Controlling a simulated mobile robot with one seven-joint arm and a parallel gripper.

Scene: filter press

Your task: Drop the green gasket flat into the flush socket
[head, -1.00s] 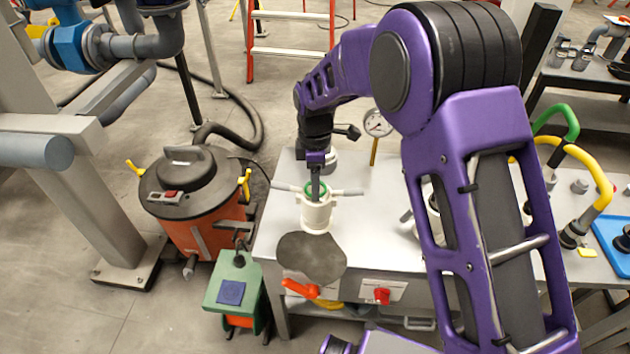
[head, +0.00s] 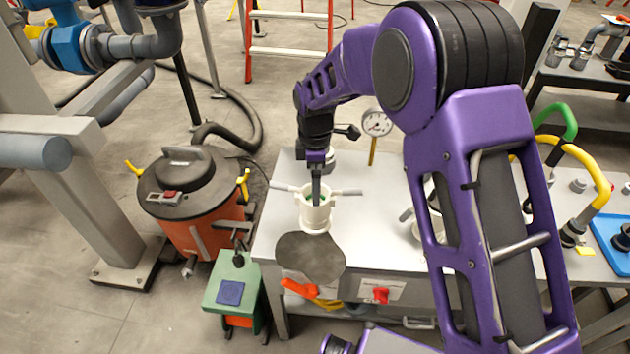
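A white cylindrical socket (head: 315,222) with two side handles stands on the grey bench, upper end open. My gripper (head: 316,198) points straight down into this opening. Its fingers show as one narrow dark shape, and the tips are inside the socket. A small part of the green gasket (head: 324,201) shows inside the opening beside the fingers. The rest is hidden by the fingers and the socket wall, so I cannot tell if it lies flat or is still gripped.
A dark round plate (head: 310,257) is in front of the socket. A dial gauge (head: 376,124) stands behind it to the right. An orange drum vacuum (head: 195,205) is left of the bench (head: 357,232). My own arm covers the bench's right part.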

